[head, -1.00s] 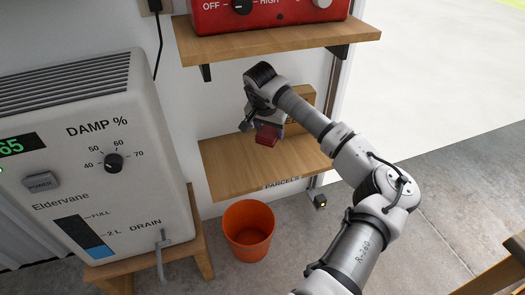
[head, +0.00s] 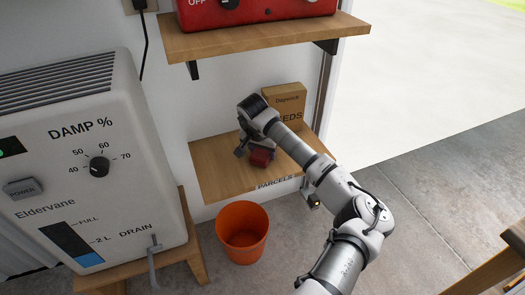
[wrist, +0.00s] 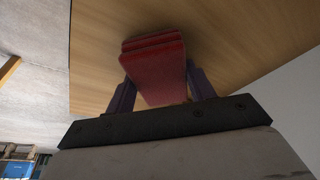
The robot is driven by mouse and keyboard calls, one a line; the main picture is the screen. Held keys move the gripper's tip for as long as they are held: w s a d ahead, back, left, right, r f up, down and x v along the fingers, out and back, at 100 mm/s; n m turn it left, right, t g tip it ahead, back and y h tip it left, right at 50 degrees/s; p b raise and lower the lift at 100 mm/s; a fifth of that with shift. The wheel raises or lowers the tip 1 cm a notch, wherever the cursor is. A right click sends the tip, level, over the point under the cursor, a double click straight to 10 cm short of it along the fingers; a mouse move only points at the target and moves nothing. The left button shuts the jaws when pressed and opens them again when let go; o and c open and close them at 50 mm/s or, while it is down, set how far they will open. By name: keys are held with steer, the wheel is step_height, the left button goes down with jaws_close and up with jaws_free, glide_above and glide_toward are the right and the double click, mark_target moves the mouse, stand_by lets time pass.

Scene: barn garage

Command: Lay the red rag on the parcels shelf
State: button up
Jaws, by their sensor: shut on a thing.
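The folded red rag (head: 261,158) is between the fingers of my gripper (head: 255,152), low over the parcels shelf (head: 215,170), a wooden board with a "PARCELS" label on its front edge. In the wrist view the rag (wrist: 152,68) is a thick folded pad, with the fingers of my gripper (wrist: 158,88) shut on its two sides. The wood of the shelf (wrist: 235,40) fills the view beyond it. I cannot tell whether the rag touches the board.
A cardboard seeds box (head: 285,105) stands at the back right of the parcels shelf. An upper shelf (head: 260,38) carrying a red appliance (head: 260,8) is above. An orange bucket (head: 242,235) stands on the floor below. A dehumidifier (head: 90,150) is on the left. The shelf's left part is bare.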

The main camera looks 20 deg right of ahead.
steer(key=shift+f, duration=0.15)
steer(key=o, duration=1)
steer(key=shift+r, duration=0.3)
steer(key=p+v, duration=0.1)
steer(key=v, duration=1)
steer(key=shift+s+r, duration=0.15)
steer(key=shift+r, duration=0.2)
